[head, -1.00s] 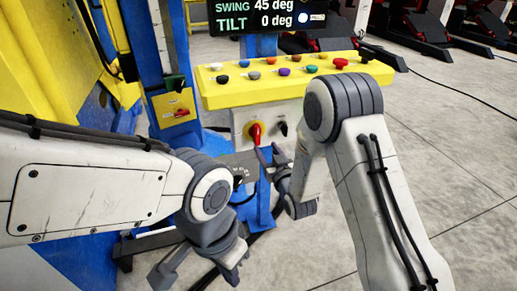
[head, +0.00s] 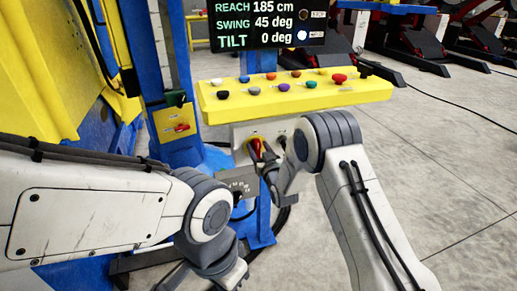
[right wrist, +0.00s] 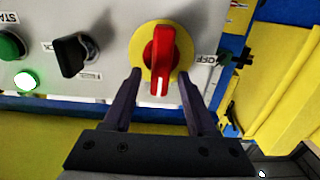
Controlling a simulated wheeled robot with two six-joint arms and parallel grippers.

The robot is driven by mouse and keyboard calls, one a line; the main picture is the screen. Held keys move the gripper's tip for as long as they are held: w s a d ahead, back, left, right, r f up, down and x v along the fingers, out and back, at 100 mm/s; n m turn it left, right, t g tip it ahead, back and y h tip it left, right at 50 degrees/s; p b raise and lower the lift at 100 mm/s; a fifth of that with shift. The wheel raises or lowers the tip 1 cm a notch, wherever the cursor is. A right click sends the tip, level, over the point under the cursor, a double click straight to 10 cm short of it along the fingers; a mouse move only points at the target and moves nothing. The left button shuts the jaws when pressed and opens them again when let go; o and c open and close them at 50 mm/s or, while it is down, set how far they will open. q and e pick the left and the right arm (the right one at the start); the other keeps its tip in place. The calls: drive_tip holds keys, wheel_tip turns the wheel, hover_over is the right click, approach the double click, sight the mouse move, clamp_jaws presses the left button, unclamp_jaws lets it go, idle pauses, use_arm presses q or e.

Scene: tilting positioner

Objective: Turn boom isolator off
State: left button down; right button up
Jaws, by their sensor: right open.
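A red rotary handle on a yellow disc (head: 255,146) is on the front of the grey box under the yellow button panel. In the right wrist view the red handle (right wrist: 160,62) has its white-marked end toward the gripper, and an OFF label is to the right of the disc. My right gripper (right wrist: 160,80) is open, its fingers on either side of the handle's marked end with gaps visible. In the head view the right gripper (head: 262,155) partly covers the handle. My left gripper (head: 200,275) is low in the head view, cut off by the edge.
A black selector knob (right wrist: 73,53) and a lit green lamp (right wrist: 27,80) sit beside the handle. The yellow panel (head: 300,97) carries several coloured knobs. Another red switch (head: 181,127) is on a yellow plate on the blue post. A display (head: 268,24) reads tilt 0 deg.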

clamp_jaws()
drive_tip(key=n+b, duration=0.1)
drive_tip(key=n, duration=0.1)
drive_tip(key=n+b, duration=0.2)
drive_tip(key=shift+s+a+f, duration=0.1)
drive_tip(key=shift+a+f, duration=0.05)
drive_tip(key=shift+a, duration=0.2)
drive_tip(key=shift+s+a+f+n+b, duration=0.1)
drive_tip(key=shift+a+f+n+b, duration=0.15)
drive_tip(key=shift+n+b, duration=1.55)
drive_tip(key=shift+s+a+f+n+b, duration=0.2)
drive_tip(key=shift+n+b, duration=0.5)
drive_tip(key=shift+n, duration=2.15)
drive_tip(key=shift+w+a+f+n+b, duration=0.15)
drive_tip(key=shift+f+n+b, duration=0.25)
drive_tip(key=shift+n+b, duration=1.4)
drive_tip(key=shift+s+n+p, duration=0.1)
drive_tip(key=shift+n+p, duration=0.4)
drive_tip(key=shift+n, duration=0.15)
